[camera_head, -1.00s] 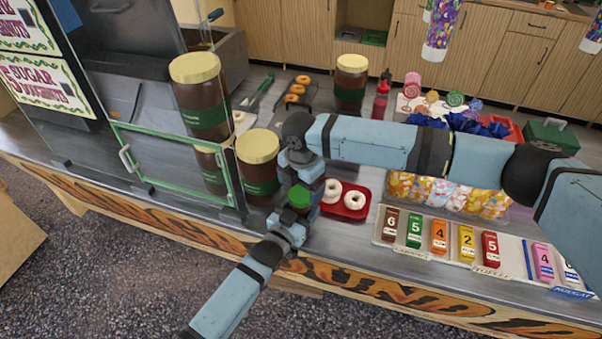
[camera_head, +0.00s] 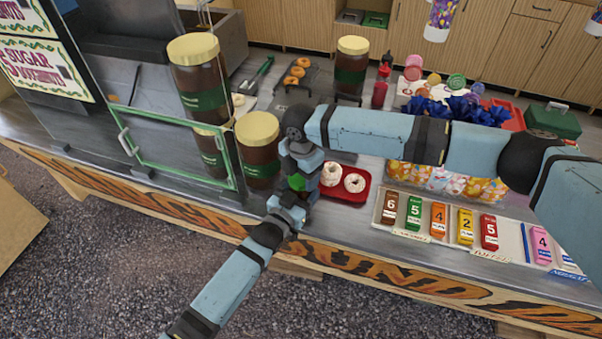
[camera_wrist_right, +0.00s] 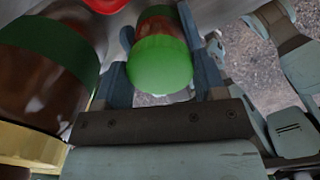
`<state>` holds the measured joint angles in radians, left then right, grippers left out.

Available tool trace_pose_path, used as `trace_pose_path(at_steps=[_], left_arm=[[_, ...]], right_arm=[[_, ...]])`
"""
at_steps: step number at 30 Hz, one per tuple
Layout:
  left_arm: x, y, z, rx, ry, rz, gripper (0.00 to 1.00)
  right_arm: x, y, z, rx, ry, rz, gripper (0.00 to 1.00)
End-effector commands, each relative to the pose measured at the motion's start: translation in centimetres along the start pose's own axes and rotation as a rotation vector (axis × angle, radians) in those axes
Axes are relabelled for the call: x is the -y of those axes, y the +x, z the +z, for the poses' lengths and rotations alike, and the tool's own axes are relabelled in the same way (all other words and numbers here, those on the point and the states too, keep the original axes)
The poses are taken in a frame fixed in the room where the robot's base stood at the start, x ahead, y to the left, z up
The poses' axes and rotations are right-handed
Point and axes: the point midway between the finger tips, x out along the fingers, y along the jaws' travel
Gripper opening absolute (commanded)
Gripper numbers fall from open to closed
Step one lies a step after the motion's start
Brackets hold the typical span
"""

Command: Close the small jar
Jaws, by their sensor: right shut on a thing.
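The small jar has a bright green lid, and its reddish-brown body (camera_wrist_right: 160,24) shows beyond the lid in the right wrist view. The green lid (camera_wrist_right: 160,65) sits between the fingers of my right gripper (camera_wrist_right: 158,42), which is shut on it. In the head view, the green lid (camera_head: 297,182) shows only in part, under my right wrist. I cannot tell whether the lid is seated tight. My left gripper (camera_head: 290,205) is low beside the jar, from the front; its fingers are mostly hidden, so its hold is unclear.
A large brown jar with a cream lid (camera_head: 257,127) stands close on the left, near the green-framed glass door (camera_head: 170,165). A red tray (camera_head: 352,197) with white doughnuts lies just right. Numbered boxes stand in a rack (camera_head: 383,222) farther right. The counter's front edge is close.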

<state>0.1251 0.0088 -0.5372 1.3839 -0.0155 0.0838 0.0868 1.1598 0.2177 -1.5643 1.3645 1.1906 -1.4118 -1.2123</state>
Motion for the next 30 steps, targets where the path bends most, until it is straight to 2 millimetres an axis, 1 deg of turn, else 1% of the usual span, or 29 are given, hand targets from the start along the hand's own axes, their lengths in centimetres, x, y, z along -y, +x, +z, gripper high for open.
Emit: trace_pose_path(at_steps=[3, 6, 14, 15, 17, 18, 26, 30], left_arm=[[0.02, 0.0, 0.01, 0.0, 0.0, 0.0, 0.0], [0.02, 0.0, 0.0, 0.0, 0.0, 0.0, 0.0], [0.02, 0.0, 0.01, 0.0, 0.0, 0.0, 0.0], [0.02, 0.0, 0.01, 0.0, 0.0, 0.0, 0.0], [0.02, 0.0, 0.01, 0.0, 0.0, 0.0, 0.0], [0.03, 0.01, 0.0, 0.0, 0.0, 0.0, 0.0], [0.02, 0.01, 0.0, 0.0, 0.0, 0.0, 0.0], [0.02, 0.01, -0.01, 0.0, 0.0, 0.0, 0.0]], right_arm=[[0.03, 0.11, -0.11, -0.003, 0.143, -0.001, 0.36], [0.05, 0.09, -0.09, -0.003, 0.231, -0.002, 0.36], [0.04, 0.06, -0.05, -0.001, 0.249, -0.001, 0.36], [0.04, 0.05, -0.04, -0.001, 0.249, -0.001, 0.67], [0.03, 0.05, -0.04, -0.001, 0.249, -0.001, 0.8], [0.03, 0.05, -0.04, -0.001, 0.249, -0.001, 0.9], [0.01, 0.0, -0.01, -0.001, 0.248, 0.0, 0.9], [-0.02, -0.76, -0.01, -0.002, 0.248, 0.001, 0.9]])
